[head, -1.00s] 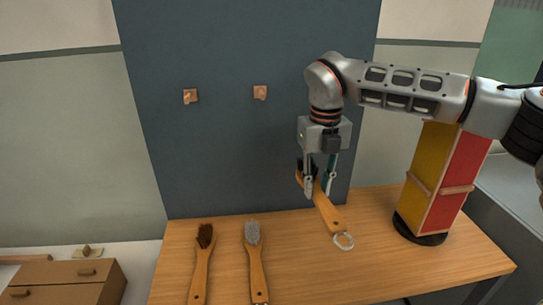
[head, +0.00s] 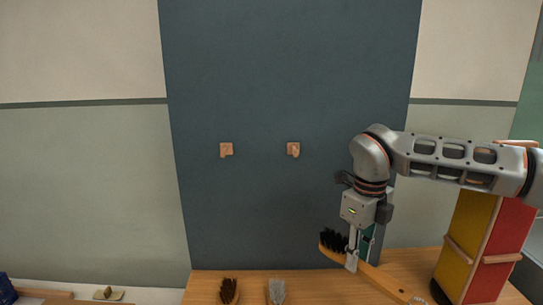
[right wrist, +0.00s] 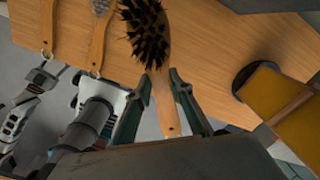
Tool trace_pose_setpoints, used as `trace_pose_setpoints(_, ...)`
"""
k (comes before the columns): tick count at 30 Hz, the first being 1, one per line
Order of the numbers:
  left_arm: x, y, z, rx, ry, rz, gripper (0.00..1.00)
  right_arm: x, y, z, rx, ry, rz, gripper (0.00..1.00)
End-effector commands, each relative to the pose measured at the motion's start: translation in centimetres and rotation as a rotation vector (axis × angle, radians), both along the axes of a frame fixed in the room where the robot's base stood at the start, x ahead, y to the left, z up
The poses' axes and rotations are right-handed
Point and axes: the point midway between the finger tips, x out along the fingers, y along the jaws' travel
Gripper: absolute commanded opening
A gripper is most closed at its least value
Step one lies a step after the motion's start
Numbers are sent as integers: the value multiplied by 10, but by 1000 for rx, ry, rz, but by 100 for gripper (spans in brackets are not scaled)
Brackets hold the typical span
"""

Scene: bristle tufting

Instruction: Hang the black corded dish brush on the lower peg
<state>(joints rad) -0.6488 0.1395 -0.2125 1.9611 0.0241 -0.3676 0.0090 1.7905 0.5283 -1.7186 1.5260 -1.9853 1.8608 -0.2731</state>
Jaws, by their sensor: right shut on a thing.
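The brush with black bristles (head: 333,240) and a wooden handle is in my right gripper (head: 354,262), raised near the board's lower right. My right gripper is shut on the handle near the head; the handle slopes down right to a pale cord loop (head: 417,300). In the right wrist view the black brush (right wrist: 147,30) lies between the two fingers (right wrist: 160,92). Two wooden pegs, left (head: 226,150) and right (head: 293,149), stick out of the blue board at nearly equal height; I cannot tell which is lower. Grey arm parts show at the right wrist view's left; their jaws are unclear.
A brown-bristled brush (head: 229,290) and a grey-bristled brush (head: 276,291) lie on the wooden table (head: 318,283). A yellow and red block (head: 482,240) stands at the right, close to my right arm. The blue board (head: 290,80) is clear around the pegs.

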Motion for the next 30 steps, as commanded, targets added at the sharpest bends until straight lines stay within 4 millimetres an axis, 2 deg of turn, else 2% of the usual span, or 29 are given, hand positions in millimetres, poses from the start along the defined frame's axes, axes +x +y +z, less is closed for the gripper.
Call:
trace_pose_setpoints(14,0,0,0,0,0,0,40,-35,-31,-31,1,-1,972,0)
trace_pose_setpoints(30,0,0,0,0,-1,0,40,-91,-56,-66,1,0,2089,0)
